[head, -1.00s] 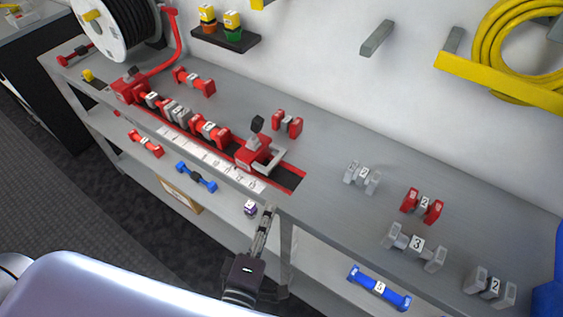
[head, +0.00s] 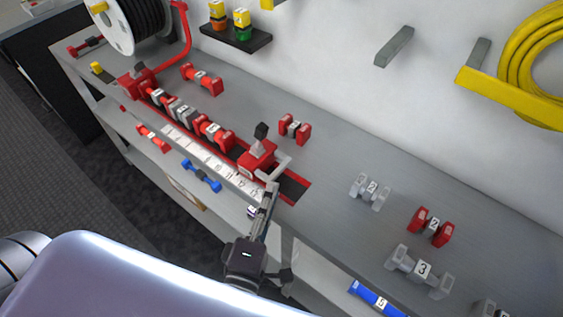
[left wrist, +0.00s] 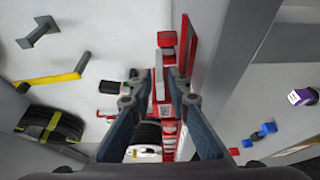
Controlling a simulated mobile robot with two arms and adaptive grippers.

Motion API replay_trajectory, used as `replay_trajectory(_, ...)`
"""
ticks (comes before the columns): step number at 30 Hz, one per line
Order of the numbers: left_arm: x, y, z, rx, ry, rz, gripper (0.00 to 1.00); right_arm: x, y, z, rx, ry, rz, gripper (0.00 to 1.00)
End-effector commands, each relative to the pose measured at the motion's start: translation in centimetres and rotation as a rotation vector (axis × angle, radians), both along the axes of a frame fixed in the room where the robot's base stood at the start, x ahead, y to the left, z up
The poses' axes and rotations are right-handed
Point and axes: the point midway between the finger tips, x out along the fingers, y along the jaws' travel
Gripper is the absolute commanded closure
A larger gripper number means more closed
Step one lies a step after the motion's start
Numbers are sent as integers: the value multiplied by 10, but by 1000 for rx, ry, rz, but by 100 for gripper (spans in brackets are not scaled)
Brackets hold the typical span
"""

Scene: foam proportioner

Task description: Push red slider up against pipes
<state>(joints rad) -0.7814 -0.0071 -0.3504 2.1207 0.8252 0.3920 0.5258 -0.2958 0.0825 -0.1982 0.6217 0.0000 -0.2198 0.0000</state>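The red slider (head: 257,161), with a black knob on top and a grey handle at its side, sits in the red-edged track near its right end. Several pipes (head: 183,112) with red and grey ends lie in a row in the track to its left. A short gap of track shows between slider and pipes. My left gripper (head: 270,190) is at the front edge of the bench, just in front of the slider; I cannot tell whether it touches. In the left wrist view its two fingers (left wrist: 158,80) are apart, with red parts seen between them. My right gripper is not in view.
A hose reel (head: 130,22) stands at the bench's far left. A loose red-ended pipe (head: 294,129) lies behind the slider. Grey pipes (head: 370,190) and a red one (head: 430,226) lie to the right. A marked white strip (head: 212,162) runs along the track's front.

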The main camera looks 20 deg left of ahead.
Motion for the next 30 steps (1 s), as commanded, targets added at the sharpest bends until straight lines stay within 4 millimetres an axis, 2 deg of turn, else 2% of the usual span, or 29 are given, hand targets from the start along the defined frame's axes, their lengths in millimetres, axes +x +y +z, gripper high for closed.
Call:
replay_trajectory(16, 68, 3, 2, 2, -2, 0, 83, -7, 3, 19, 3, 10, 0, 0)
replay_trajectory(21, 76, 4, 1, 1, -1, 1, 83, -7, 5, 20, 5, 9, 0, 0)
replay_trajectory(29, 77, 4, 0, 1, 0, 0, 83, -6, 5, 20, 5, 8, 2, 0)
replay_trajectory(30, 77, 4, 0, 1, 0, 0, 88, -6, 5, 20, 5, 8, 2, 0)
